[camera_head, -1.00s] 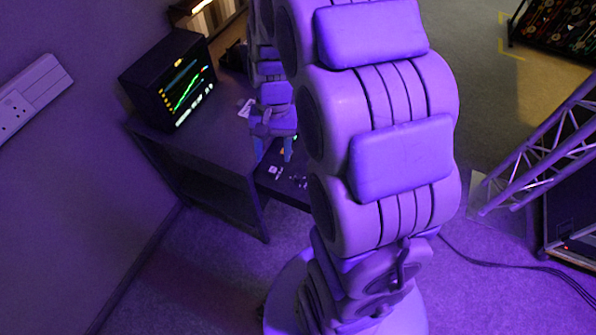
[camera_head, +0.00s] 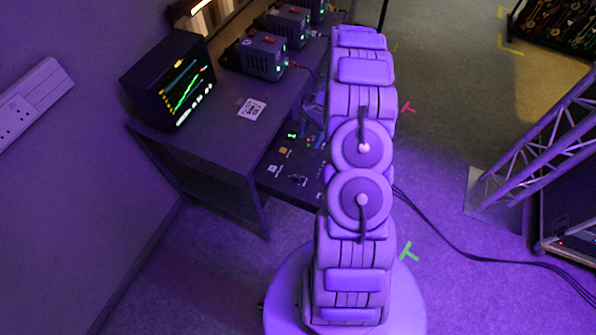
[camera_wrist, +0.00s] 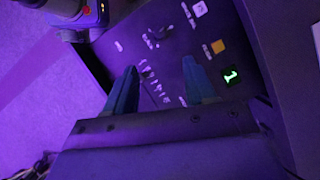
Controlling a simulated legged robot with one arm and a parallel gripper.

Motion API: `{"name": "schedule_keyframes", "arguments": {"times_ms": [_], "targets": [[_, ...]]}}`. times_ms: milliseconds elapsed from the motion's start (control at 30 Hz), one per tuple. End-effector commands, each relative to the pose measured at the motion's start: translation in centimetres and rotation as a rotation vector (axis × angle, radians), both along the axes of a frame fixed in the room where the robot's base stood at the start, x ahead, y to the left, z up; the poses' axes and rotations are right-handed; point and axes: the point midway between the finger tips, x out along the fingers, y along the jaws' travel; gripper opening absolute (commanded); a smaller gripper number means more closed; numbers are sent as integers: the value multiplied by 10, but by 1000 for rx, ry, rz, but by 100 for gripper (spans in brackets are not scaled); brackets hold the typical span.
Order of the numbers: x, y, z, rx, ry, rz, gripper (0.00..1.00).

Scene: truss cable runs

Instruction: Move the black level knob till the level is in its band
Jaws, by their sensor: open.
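I cannot tell which control is the black level knob. My gripper (camera_wrist: 160,67) is open and empty, its two fingers apart over the panel; contact is not clear. In the head view my arm hides the gripper. A monitor (camera_head: 172,82) shows a green trace with yellow and red marks, too small to read.
Several grey boxes (camera_head: 264,55) with green lights stand along the desk (camera_head: 225,120). A white printed card (camera_head: 252,109) lies on it. A metal truss (camera_head: 540,140) and dark case stand at right. Black cables (camera_head: 460,248) cross the floor right of my arm.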

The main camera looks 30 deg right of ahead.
Motion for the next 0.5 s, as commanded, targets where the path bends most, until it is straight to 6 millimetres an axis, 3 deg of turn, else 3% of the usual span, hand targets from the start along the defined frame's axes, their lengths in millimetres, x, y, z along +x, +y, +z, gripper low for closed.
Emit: {"name": "schedule_keyframes", "arguments": {"times_ms": [267, 500], "targets": [[-2, -1, -21, 5, 10, -29, 55], [-5, 15, -60, 6, 11, -26, 55]]}}
